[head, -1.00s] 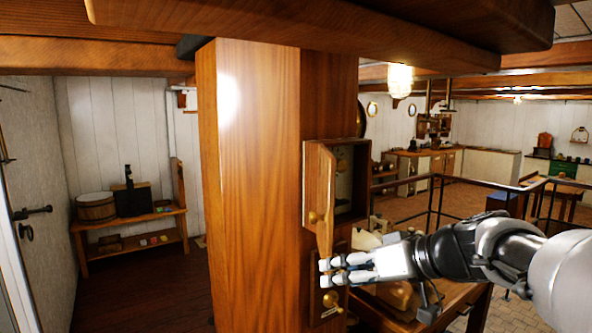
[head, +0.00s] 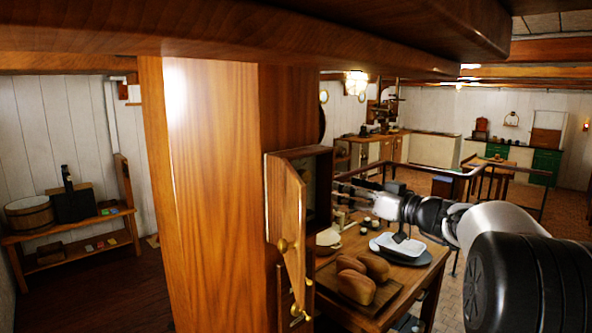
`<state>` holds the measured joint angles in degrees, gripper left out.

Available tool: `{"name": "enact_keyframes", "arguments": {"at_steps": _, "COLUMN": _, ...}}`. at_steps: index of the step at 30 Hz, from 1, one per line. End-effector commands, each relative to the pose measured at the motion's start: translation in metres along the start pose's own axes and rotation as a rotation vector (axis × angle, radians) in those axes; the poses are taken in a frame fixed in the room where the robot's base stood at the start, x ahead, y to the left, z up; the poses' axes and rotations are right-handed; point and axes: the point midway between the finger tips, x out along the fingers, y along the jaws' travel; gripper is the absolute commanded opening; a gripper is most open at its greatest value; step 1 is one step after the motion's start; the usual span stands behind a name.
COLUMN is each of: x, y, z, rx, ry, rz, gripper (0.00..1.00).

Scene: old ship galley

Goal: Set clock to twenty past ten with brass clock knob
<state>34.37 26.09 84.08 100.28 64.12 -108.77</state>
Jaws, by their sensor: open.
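A tall wooden post (head: 205,200) stands in front of me, with a small wooden cabinet (head: 325,200) on its right side. The cabinet door (head: 285,215) stands open towards me and carries a brass knob (head: 283,245). Another brass knob (head: 301,314) shows below it. No clock face or hands are readable; a dark round edge (head: 322,122) shows above the cabinet. My gripper (head: 335,190) is open, its fingers pointing left beside the cabinet's right edge. I cannot tell whether it touches the cabinet. The door hides much of the cabinet's inside.
Right of the post, a wooden table (head: 415,275) holds bread loaves (head: 362,278) on a board and a white dish (head: 400,244). A railing (head: 450,174) runs behind it. A bench with a wooden bucket (head: 28,213) stands at the left. Low beams (head: 250,30) cross overhead.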

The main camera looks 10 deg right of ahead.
Motion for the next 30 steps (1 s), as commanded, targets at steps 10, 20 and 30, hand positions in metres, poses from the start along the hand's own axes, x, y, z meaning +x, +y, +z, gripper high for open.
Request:
{"name": "enact_keyframes", "arguments": {"at_steps": 10, "x": 0.058, "y": -0.002, "z": -0.002, "rx": 0.001, "ry": -0.001, "rz": -0.006, "gripper": 0.55}}
{"name": "enact_keyframes", "arguments": {"at_steps": 20, "x": 0.129, "y": -0.002, "z": -0.002, "rx": 0.001, "ry": -0.002, "rz": -0.004, "gripper": 0.55}}
{"name": "enact_keyframes", "arguments": {"at_steps": 30, "x": 0.170, "y": -0.001, "z": 0.000, "rx": 0.000, "ry": -0.001, "rz": -0.001, "gripper": 0.55}}
